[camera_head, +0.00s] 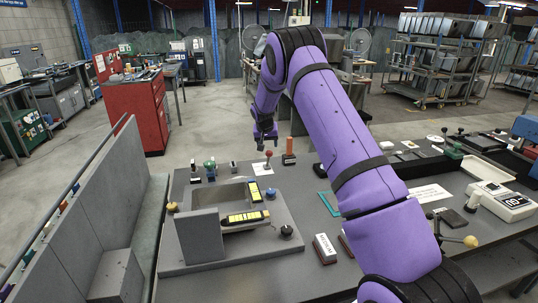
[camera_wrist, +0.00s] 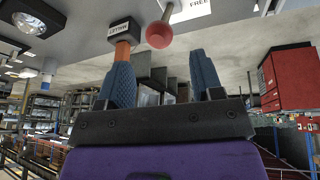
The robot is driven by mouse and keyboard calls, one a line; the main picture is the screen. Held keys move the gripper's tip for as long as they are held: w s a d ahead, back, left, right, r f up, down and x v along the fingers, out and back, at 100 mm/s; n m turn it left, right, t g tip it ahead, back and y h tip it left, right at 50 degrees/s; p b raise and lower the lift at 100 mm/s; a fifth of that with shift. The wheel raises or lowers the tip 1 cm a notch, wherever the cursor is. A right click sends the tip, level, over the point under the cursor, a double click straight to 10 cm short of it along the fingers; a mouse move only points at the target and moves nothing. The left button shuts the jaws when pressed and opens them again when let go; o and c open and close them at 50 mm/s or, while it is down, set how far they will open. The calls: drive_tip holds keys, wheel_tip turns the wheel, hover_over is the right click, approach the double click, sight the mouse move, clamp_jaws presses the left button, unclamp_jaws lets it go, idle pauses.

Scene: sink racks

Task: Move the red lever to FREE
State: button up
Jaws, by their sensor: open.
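The red lever has a round red knob (camera_head: 268,154) on a thin metal stem. In the head view it stands behind the grey sink block, over a white label plate (camera_head: 261,168). The knob is large in the wrist view (camera_wrist: 159,35), with part of a label reading FREE (camera_wrist: 199,4) beside it. My gripper (camera_head: 265,147) is above and close to the knob. In the wrist view its two blue fingers (camera_wrist: 160,60) are apart, with nothing held between them. The knob appears just beyond the fingertips; I cannot tell whether they touch. The lever's base is out of the wrist view.
A grey sink block (camera_head: 198,240) with yellow-marked pieces is in front.

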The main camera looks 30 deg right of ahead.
sight(268, 151)
drive_tip(key=x, duration=0.7)
drive_tip(key=shift+f, duration=0.15)
clamp_jaws()
drive_tip(key=shift+w, duration=0.1)
